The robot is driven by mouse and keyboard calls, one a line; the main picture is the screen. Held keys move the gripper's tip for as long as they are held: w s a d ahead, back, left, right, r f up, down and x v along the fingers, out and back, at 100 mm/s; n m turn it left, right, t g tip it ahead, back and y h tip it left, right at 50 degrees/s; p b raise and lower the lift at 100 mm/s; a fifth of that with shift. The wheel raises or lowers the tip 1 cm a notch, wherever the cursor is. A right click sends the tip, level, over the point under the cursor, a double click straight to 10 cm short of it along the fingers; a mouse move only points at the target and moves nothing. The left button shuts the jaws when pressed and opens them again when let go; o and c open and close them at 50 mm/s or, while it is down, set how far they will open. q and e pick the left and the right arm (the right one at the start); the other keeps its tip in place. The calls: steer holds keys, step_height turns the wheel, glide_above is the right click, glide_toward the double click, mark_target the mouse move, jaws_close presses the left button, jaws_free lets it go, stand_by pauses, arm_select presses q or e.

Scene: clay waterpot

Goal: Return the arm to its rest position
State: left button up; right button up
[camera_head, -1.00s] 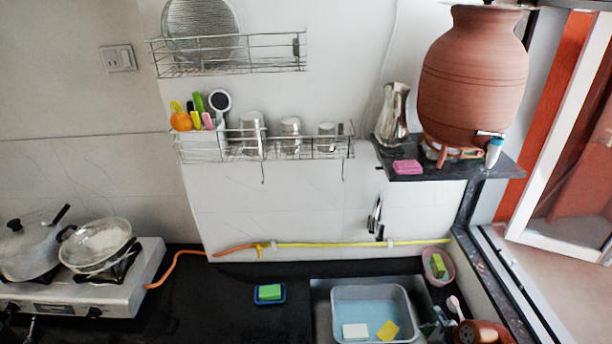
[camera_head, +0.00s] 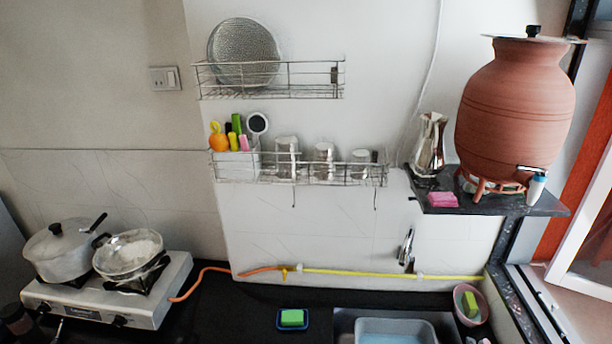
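Neither of my grippers shows clearly in the head view. A small dark shape (camera_head: 18,322) sits at the lower left edge, and I cannot tell what it is. The clay waterpot (camera_head: 515,110) stands upright on its clay stand (camera_head: 488,186) on the dark corner shelf at the right, with a lid (camera_head: 533,36) on top. A small tap with a blue and white piece (camera_head: 536,188) is at its lower right side. No gripper is seen touching the pot.
A steel jug (camera_head: 429,145) and a pink sponge (camera_head: 442,200) share the shelf (camera_head: 545,207). A basin (camera_head: 395,325) is at the bottom. Wire racks (camera_head: 270,90) hang on the wall.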

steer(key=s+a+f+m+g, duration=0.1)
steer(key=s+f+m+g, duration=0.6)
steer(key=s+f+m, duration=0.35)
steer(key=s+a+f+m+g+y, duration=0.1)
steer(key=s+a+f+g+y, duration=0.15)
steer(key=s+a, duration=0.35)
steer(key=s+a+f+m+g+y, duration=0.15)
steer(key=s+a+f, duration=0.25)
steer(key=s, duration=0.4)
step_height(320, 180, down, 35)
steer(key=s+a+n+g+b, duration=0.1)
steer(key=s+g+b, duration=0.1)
steer(key=b, duration=0.3)
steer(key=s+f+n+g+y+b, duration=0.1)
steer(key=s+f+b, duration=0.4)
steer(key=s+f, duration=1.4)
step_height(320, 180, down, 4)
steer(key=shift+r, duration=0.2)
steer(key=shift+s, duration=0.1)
